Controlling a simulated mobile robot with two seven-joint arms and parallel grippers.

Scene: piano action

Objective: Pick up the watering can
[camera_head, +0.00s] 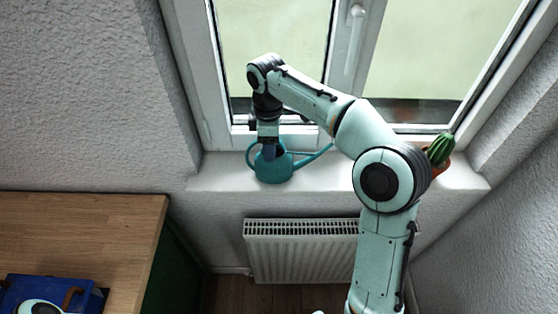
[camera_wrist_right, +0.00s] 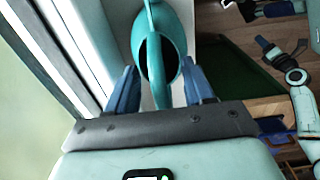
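The teal watering can (camera_head: 274,172) stands upright on the white windowsill, its spout pointing right and a loop handle at its left. My right gripper (camera_head: 270,152) reaches down over its top. In the right wrist view, the can (camera_wrist_right: 178,45) shows its dark opening, and its near part lies between the two blue fingers. My right gripper (camera_wrist_right: 159,68) is open there, with a finger on each side; I see no clear grip. Parts of my left arm show at the right edge of the wrist view, but its fingers are too small to read.
A cactus (camera_head: 440,148) in an orange pot stands on the windowsill (camera_head: 325,178) at the right, behind my right arm. The window frame (camera_head: 215,125) rises close behind the can. A radiator (camera_head: 300,250) hangs below. A wooden table (camera_head: 85,235) with a blue object (camera_head: 50,294) is at left.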

